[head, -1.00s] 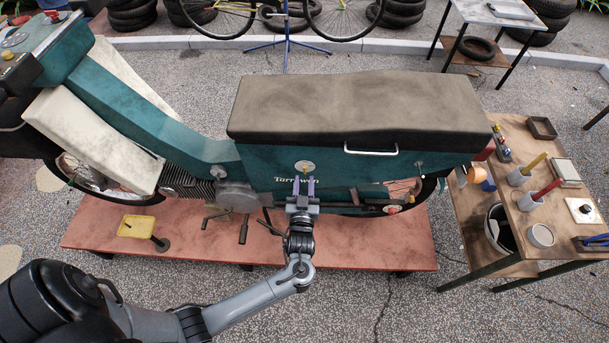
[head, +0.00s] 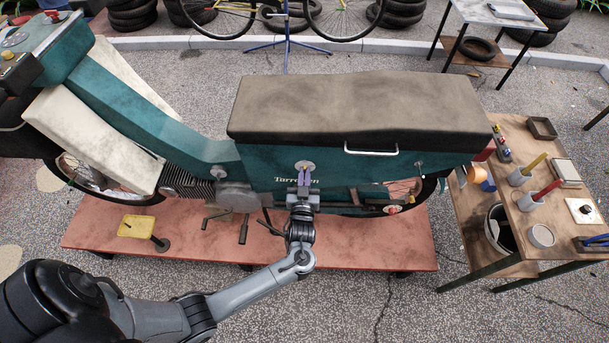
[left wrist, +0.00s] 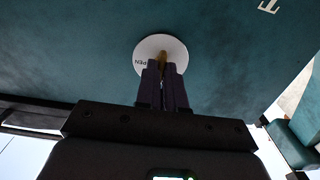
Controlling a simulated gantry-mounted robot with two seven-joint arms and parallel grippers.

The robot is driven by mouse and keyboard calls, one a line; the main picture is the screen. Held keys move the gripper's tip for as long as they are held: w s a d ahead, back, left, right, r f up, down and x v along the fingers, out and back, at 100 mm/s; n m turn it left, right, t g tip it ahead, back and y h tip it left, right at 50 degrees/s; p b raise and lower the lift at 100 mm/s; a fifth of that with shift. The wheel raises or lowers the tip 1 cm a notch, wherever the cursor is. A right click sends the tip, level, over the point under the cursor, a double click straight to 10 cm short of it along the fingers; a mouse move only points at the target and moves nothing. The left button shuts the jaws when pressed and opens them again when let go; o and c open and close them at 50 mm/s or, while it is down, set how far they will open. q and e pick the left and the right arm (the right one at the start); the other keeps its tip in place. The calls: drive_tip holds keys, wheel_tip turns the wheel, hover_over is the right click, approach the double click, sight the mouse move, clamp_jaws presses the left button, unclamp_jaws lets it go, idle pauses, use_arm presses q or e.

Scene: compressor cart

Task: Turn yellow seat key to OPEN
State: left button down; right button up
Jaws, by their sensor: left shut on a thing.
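The yellow seat key (left wrist: 162,57) sits in a round white lock plate (left wrist: 150,46) on the teal side panel of the scooter, below the seat. Part of the word OPEN shows at the plate's left in the left wrist view. My left gripper (head: 304,172) reaches up to the lock plate (head: 305,166) from below. Its purple fingers (left wrist: 162,75) are shut on the key and hide most of it. I cannot tell the key's exact angle. The scooter's long dark seat (head: 355,108) lies flat above the panel. My right gripper is not in view.
The scooter stands on a low reddish platform (head: 350,257). A chrome handle (head: 371,151) sticks out below the seat, right of the lock. A wooden workbench (head: 508,201) with cups and tools stands at the right. A yellow pad (head: 138,227) is at the lower left.

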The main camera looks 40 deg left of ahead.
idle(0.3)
use_arm(q)
drive_tip(key=shift+w+d+f+m+p, duration=0.1)
drive_tip(key=shift+m+p, duration=2)
drive_tip(key=shift+m, duration=1.9)
drive_tip(key=shift+d+f+m+p, duration=0.1)
drive_tip(key=shift+m+p, duration=1.95)
drive_tip(key=shift+m, duration=1.95)
drive_tip(key=c, duration=1.2)
unclamp_jaws()
drive_tip(key=shift+c, duration=0.2)
